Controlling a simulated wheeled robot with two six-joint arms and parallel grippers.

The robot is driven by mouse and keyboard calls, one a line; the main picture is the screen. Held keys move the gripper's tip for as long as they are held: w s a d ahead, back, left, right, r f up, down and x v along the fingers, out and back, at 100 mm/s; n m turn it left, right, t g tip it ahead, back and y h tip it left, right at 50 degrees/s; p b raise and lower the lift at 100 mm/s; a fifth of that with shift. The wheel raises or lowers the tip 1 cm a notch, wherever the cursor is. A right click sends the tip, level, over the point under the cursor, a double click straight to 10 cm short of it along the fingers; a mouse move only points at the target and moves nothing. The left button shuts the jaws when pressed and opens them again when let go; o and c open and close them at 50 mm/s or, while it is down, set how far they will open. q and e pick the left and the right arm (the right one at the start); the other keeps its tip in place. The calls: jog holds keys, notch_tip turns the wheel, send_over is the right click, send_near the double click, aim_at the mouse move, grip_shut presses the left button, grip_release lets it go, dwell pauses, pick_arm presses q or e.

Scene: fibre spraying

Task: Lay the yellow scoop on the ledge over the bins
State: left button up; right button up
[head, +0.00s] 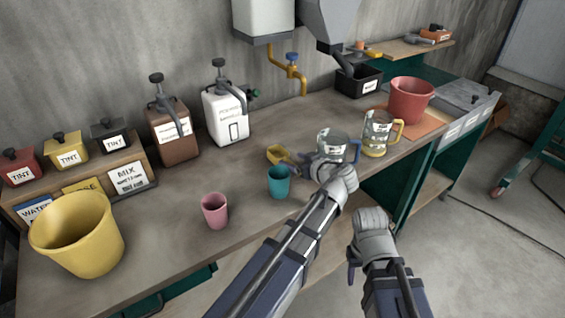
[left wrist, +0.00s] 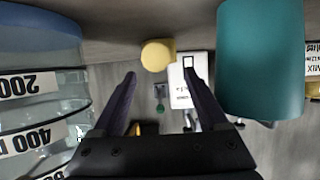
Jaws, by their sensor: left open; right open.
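The yellow scoop (head: 277,153) lies on the workbench behind the teal cup. In the left wrist view the scoop (left wrist: 158,54) shows just beyond and between my fingertips. My left gripper (head: 303,163) is open and close to the scoop, its fingers (left wrist: 159,76) on either side of an empty gap. My right gripper (head: 372,222) is open and empty in front of the bench edge. A wooden ledge (head: 405,46) stands at the back right above the bench, with a few small items on it. I cannot tell which containers count as the bins.
The teal cup (head: 279,181) and a clear measuring jug (head: 335,147) flank my left gripper. A second jug (head: 377,133), a red bucket (head: 411,99) and a black bin (head: 358,81) stand to the right. A pink cup (head: 215,210) and yellow bucket (head: 76,233) stand left.

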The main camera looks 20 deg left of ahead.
aim_at(285, 158)
pick_arm(q)
jog(key=b+x, duration=0.2)
jog(key=x, duration=0.3)
jog(key=shift+w+a+f, duration=0.15)
jog(key=shift+a+f, duration=0.05)
jog(key=shift+f, duration=0.05)
jog(key=shift+r, duration=0.1)
grip_shut()
notch_tip(285, 158, up, 10)
jog(key=p, duration=1)
